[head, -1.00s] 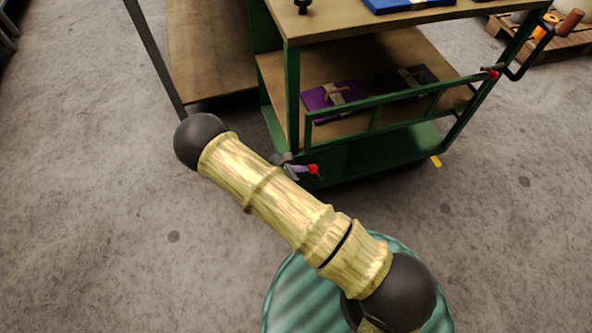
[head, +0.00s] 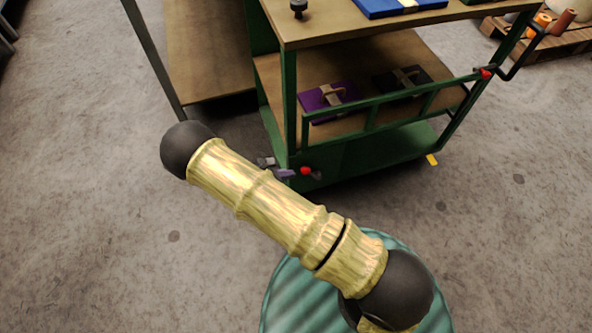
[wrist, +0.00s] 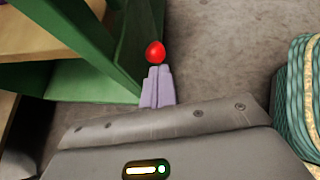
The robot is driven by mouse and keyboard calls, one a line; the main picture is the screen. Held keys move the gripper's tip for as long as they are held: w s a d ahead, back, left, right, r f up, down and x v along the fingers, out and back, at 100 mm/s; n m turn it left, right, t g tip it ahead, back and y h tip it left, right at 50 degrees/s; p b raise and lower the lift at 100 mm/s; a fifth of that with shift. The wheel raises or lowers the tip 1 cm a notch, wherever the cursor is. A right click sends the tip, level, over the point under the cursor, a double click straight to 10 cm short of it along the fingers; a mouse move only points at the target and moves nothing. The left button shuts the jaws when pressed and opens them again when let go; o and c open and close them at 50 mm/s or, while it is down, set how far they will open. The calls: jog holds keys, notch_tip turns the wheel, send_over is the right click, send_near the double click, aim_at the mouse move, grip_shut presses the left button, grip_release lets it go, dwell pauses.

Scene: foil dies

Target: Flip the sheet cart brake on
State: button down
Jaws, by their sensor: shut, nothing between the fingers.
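The green sheet cart (head: 289,110) stands upper right of centre in the head view. A red ball knob (head: 305,171), seemingly the brake's handle, is low at its near left corner. The knob also shows in the wrist view (wrist: 155,52), just beyond my fingertips. My gripper (wrist: 158,70) has pale purple fingers, shut together and empty, pointing at the knob. I cannot tell whether they touch it. In the head view my gripper (head: 292,173) is small, beside the knob's left, and partly hidden by my arm. The knob's lever is mostly hidden.
A second red knob (head: 486,73) is at the right end of the cart's side rail. Purple (head: 320,98) and dark (head: 392,82) blocks lie on the cart's shelf. A wooden pallet (head: 545,45) is at the back right.

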jog(key=s+a+r+p, duration=0.1)
jog(key=s+a+r, duration=0.1)
jog(key=a+r, duration=0.2)
notch_tip(320, 180, up, 2)
jog(key=shift+a+r+p, duration=0.2)
jog(key=shift+a+p, duration=0.15)
jog(key=shift+p, duration=0.05)
jog(key=s+d+r+m+y, duration=0.3)
jog(key=d+r+m, duration=0.3)
jog(key=r+m, duration=0.2)
jog(key=s+d+r+m+g+y, duration=0.1)
jog(key=s+d+r+m+y, duration=0.2)
jog(key=d+r+m, duration=0.4)
jog(key=s+d+r+m+g+y, duration=0.1)
jog(key=s+d+r+m+y, duration=0.2)
jog(key=d+r+m, duration=0.4)
notch_tip(320, 180, up, 4)
jog(key=shift+s+r+m+y, duration=0.2)
jog(key=shift+s+m+y, duration=0.2)
jog(key=shift+m+y, duration=0.3)
